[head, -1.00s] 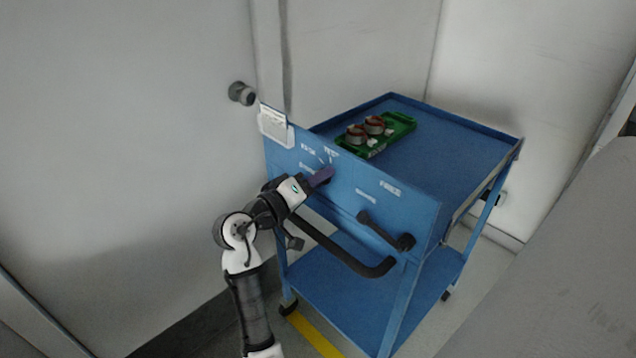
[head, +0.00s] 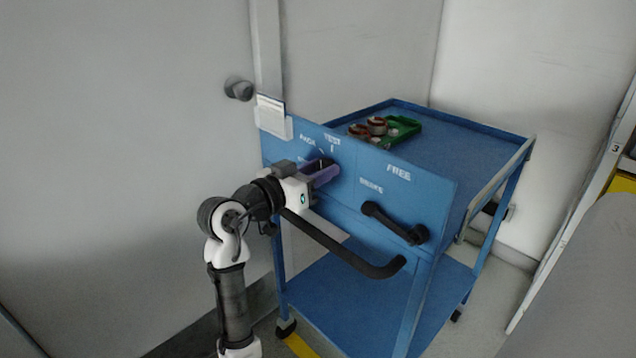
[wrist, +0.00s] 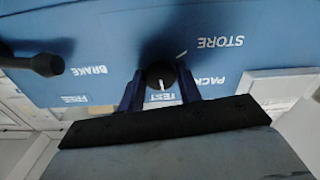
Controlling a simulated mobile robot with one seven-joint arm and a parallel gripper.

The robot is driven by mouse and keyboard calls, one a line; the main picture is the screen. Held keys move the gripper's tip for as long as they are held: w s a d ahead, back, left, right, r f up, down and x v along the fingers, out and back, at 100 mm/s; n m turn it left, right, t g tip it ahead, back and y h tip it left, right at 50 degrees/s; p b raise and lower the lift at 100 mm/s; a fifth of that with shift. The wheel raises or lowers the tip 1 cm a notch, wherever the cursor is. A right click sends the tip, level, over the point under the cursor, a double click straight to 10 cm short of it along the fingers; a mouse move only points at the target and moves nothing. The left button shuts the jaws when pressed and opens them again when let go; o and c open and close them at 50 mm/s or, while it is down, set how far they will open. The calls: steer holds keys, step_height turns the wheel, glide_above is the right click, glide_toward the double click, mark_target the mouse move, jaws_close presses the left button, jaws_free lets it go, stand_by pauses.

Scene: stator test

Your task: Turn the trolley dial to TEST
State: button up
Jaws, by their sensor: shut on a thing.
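The blue trolley (head: 445,215) stands against the wall, its front panel facing me. The black round dial (wrist: 160,73) is on that panel, among the words STORE, PACK and TEST, which look upside down in the wrist view. My gripper (head: 325,170) is shut on the dial, with one purple finger on each side; its fingers also show in the wrist view (wrist: 161,78). A short white line at the dial's edge points at TEST. I cannot tell whether it belongs to the dial or the panel. In the head view my fingers partly hide the dial.
A black brake lever (head: 395,222) sits right of the dial, near the words BRAKE and FREE. A black push handle (head: 345,250) sticks out below. A green tray (head: 405,130) with coiled parts lies on the trolley top. A paper holder (head: 273,120) hangs at the panel's left corner.

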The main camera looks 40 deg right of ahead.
steer(key=shift+f+m+b, duration=0.1)
steer(key=shift+m+b, duration=0.45)
steer(key=shift+m, duration=0.15)
steer(key=o, duration=0.9)
steer(key=shift+o, duration=0.2)
steer(key=shift+a, duration=0.1)
steer(key=s+a+b, duration=0.1)
steer(key=a, duration=1.2)
steer(key=shift+a, duration=0.35)
